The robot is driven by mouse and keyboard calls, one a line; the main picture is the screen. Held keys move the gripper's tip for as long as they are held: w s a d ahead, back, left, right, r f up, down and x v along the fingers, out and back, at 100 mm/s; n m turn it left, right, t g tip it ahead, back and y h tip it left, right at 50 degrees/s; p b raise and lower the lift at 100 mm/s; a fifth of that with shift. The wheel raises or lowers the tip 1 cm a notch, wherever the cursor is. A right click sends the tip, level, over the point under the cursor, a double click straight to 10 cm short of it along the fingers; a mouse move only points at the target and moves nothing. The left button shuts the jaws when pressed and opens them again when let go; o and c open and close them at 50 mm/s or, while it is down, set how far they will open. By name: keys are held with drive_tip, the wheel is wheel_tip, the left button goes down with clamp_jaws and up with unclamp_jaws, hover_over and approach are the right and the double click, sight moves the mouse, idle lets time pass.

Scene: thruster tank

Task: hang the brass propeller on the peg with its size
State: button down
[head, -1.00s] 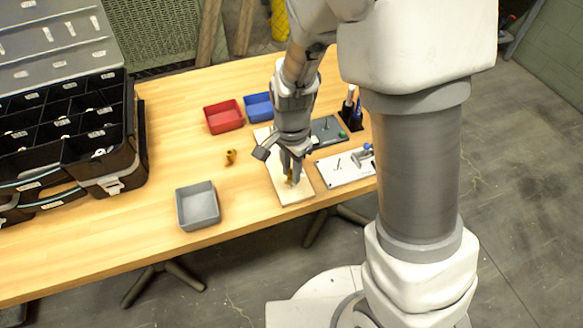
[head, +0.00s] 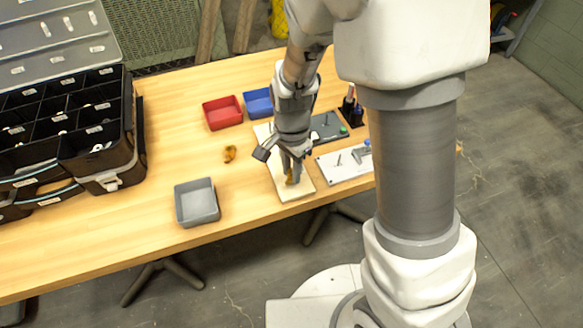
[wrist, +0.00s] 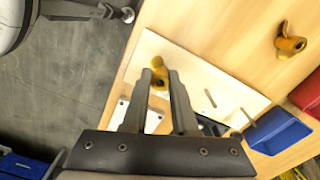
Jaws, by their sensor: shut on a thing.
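My gripper (head: 291,179) points down over the near end of a pale wooden board (head: 295,195). It is shut on a small brass propeller (head: 290,177), which also shows between the fingertips in the wrist view (wrist: 159,78). In the wrist view the board (wrist: 190,62) bears a thin grey peg (wrist: 211,98) and a second peg-like rod (wrist: 245,115), both beside the fingers. Whether the propeller is around a peg is hidden by the fingers. A second brass propeller (head: 230,154) lies on the bare table, left of the board; the wrist view shows it too (wrist: 290,43).
A grey bin (head: 197,204) stands left of the board. Red (head: 223,113) and blue (head: 258,103) bins stand behind. A white plate (head: 340,166) and a dark plate (head: 325,128) lie to the right. A black compartment case (head: 110,172) fills the table's left.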

drive_tip(key=shift+f, duration=0.65)
idle(0.4)
drive_tip(key=c, duration=0.6)
unclamp_jaws()
wheel_tip(320, 180, up, 22)
drive_tip(key=p, duration=0.7)
drive_tip(key=shift+f+p, duration=0.25)
drive_tip(key=shift+p, duration=0.1)
